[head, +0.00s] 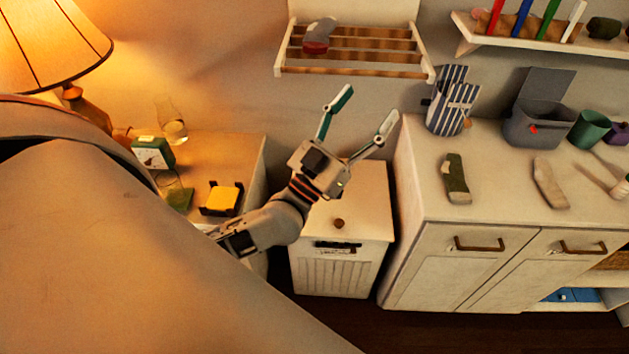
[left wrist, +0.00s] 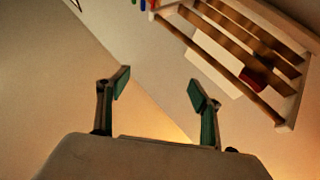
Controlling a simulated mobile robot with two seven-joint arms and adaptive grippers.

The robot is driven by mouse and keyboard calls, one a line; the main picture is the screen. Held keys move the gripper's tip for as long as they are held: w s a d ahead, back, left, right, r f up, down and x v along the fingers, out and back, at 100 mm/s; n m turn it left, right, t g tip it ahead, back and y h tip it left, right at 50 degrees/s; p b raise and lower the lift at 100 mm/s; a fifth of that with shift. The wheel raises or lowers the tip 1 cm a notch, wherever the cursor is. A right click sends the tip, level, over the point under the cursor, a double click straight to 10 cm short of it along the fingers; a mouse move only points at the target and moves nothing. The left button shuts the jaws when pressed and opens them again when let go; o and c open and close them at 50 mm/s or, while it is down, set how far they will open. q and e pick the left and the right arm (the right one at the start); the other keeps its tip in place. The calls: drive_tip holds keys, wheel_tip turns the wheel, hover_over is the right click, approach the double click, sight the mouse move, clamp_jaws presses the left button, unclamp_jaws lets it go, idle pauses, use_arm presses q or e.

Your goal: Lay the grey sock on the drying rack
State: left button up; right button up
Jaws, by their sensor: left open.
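A grey sock with a dark red end (head: 320,35) lies across the slats of the wall-mounted drying rack (head: 352,71), towards its left side. In the left wrist view the rack (left wrist: 222,63) is at the upper right, with the sock's red part (left wrist: 254,78) showing between slats. My left gripper (head: 366,108) is open and empty, below the rack and above the white bin, fingers pointing up. Its two spread fingers also show in the left wrist view (left wrist: 158,85), apart from the rack. My right gripper is not in view.
A white cabinet (head: 470,264) stands at the right, carrying a dark green-grey sock (head: 457,178), a beige sock (head: 549,183), a striped holder (head: 452,102) and a grey box (head: 540,126). A white lidded bin (head: 340,268) is below my gripper. A lamp (head: 45,40) is at left.

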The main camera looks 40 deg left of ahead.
use_arm(q)
drive_tip(key=s+d+f+m+g+h, duration=0.1)
drive_tip(key=s+d+f+g, duration=0.15)
drive_tip(key=f, duration=0.55)
drive_tip(key=s+d+f+m+g+h, duration=0.1)
drive_tip(key=d+f+m+g, duration=0.15)
drive_tip(key=f, duration=0.55)
drive_tip(key=s+a+f+n+g+y, duration=0.1)
drive_tip(key=s+f+g, duration=0.3)
drive_tip(key=f, duration=0.9)
drive_tip(key=s+a+f+g+y, duration=0.2)
drive_tip(key=s+f+g+y, duration=0.1)
drive_tip(key=s+f, duration=0.7)
wheel_tip(320, 180, down, 5)
drive_tip(key=shift+s+a+r+n+g, duration=0.2)
drive_tip(key=shift+s+a+n+g, duration=0.15)
drive_tip(key=shift+g, duration=0.45)
